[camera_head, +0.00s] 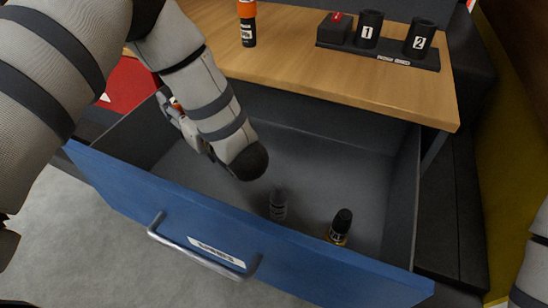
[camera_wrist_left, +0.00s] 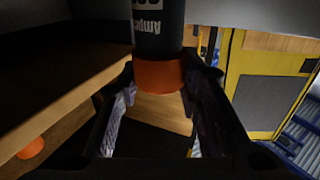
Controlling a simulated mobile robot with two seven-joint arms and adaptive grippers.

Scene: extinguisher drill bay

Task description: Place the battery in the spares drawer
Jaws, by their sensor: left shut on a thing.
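The battery (camera_wrist_left: 160,35), dark with an orange band and white lettering, is between the fingers of my left gripper (camera_wrist_left: 162,76) in the left wrist view. The left gripper is shut on it at the orange band. In the head view my left gripper (camera_head: 180,115) is at the left part of the open spares drawer (camera_head: 165,205), largely hidden behind my own arm. Only a bit of orange shows there. The drawer has a blue front, a metal handle and a dark grey inside. My right gripper is not in view.
A dark grey battery (camera_head: 278,205) and a black-and-gold battery (camera_head: 340,228) stand in the drawer near its front. An orange-and-black battery (camera_head: 247,28) stands on the wooden bench (camera_head: 300,65). A black holder (camera_head: 395,56) with cups 1 and 2 is at the bench's back right.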

